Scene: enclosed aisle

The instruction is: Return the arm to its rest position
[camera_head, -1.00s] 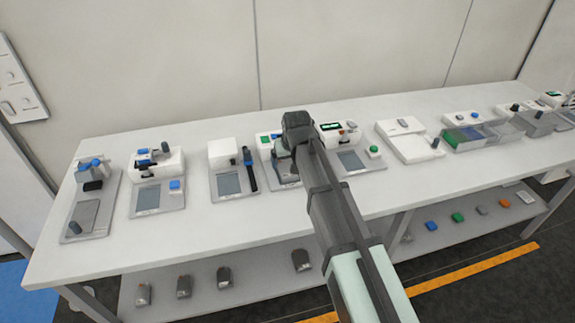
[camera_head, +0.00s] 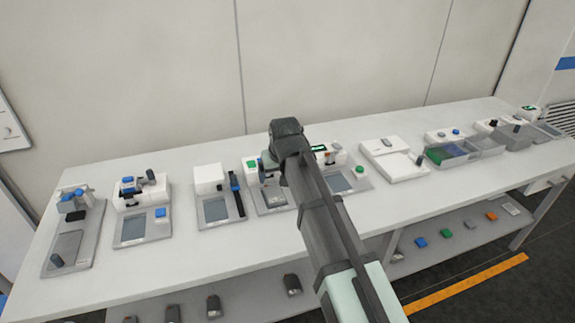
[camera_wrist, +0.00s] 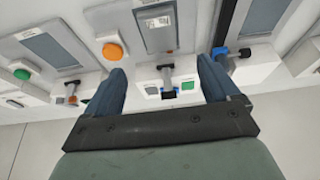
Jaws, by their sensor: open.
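My arm reaches up from the lower right of the head view, over the long white table (camera_head: 255,262). My gripper is at the far end of the arm; its fingers are mostly hidden there behind the wrist. In the wrist view my gripper (camera_wrist: 162,88) has two blue-grey fingers spread apart with nothing held between them. Beyond the fingers is a device with a grey screen (camera_wrist: 156,34), a small black lever (camera_wrist: 168,88) and a green button (camera_wrist: 187,85). An orange round button (camera_wrist: 113,51) lies left of it.
Several white-and-grey devices line the table, including one with a blue button (camera_head: 160,212). A divided bin (camera_head: 452,152) stands at the right. The lower shelf (camera_head: 262,308) holds small blocks. A wall stands behind; the table's front strip is clear.

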